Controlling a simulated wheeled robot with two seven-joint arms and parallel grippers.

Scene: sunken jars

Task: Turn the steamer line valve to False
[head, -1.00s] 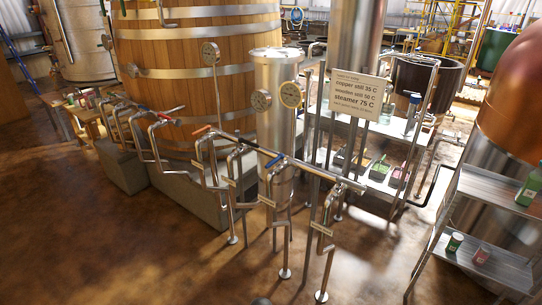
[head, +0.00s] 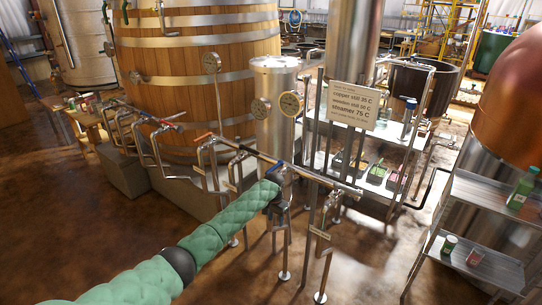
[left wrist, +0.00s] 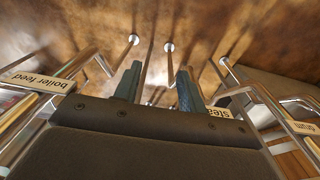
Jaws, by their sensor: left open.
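The steamer label (left wrist: 220,113) shows partly in the left wrist view, just right of my fingers, its end hidden by my gripper body. My left gripper (head: 279,196) is at that pipe stand, just below the blue handle. In the left wrist view my left gripper (left wrist: 157,90) has its two teal fingers apart, pointing at the pipes with nothing clearly between them. I cannot tell whether it touches the pipe. My right gripper is not in view.
A boiler feed label (left wrist: 38,83) and a drum label (left wrist: 302,127) flank the fingers on neighbouring pipes. A temperature sign (head: 352,105) stands behind, right. A metal shelf (head: 490,205) is at right. Floor at lower left is clear.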

